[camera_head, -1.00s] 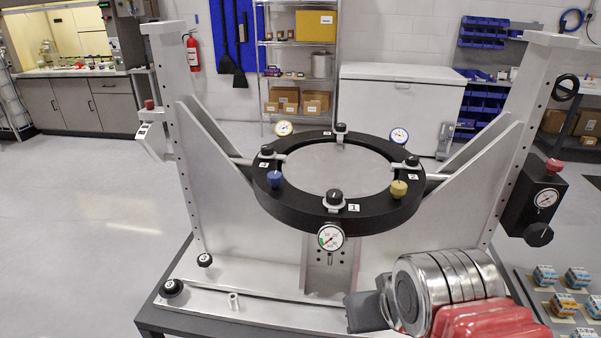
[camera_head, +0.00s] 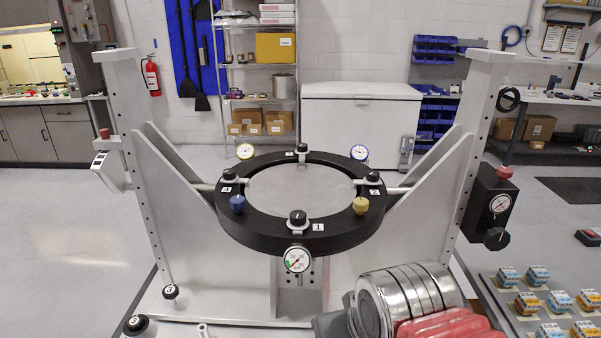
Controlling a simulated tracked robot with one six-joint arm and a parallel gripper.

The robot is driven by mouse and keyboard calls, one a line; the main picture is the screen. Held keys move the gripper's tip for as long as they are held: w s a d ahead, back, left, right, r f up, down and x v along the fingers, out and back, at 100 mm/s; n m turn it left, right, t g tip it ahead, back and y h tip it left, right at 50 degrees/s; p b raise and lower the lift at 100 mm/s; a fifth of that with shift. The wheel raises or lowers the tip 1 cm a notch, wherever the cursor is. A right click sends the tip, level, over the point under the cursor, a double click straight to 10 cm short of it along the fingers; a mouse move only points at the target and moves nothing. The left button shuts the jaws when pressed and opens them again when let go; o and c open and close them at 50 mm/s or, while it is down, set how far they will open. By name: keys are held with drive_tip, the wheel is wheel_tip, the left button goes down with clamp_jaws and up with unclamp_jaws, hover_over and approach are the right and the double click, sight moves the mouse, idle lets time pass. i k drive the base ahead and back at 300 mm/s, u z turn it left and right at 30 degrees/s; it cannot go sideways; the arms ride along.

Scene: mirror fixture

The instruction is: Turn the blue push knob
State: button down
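The blue push knob (camera_head: 237,204) sits on the left front of the black ring (camera_head: 265,237), just below the label 4. The ring is held level between two grey uprights of the mirror fixture (camera_head: 174,200). A yellow knob (camera_head: 361,205) sits on the ring's right front. A black knob (camera_head: 298,217) stands at the front by label 1, with a round gauge (camera_head: 297,259) below it. My arm shows at the bottom right as metal cylinders and red parts, in front of the fixture and apart from the blue knob. My gripper's fingertips cannot be made out.
Several small boxed parts (camera_head: 528,303) lie on the right bench. Two black round knobs (camera_head: 170,292) stand at the fixture's left base. Space above the ring is clear.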

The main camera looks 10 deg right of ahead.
sight(238, 202)
drive_tip(key=z, duration=0.05)
drive_tip(key=k, duration=0.65)
drive_tip(key=u, duration=0.15)
drive_tip(key=i, duration=0.45)
drive_tip(key=u, duration=0.8)
drive_tip(key=i, duration=0.8)
drive_tip(key=u, duration=0.35)
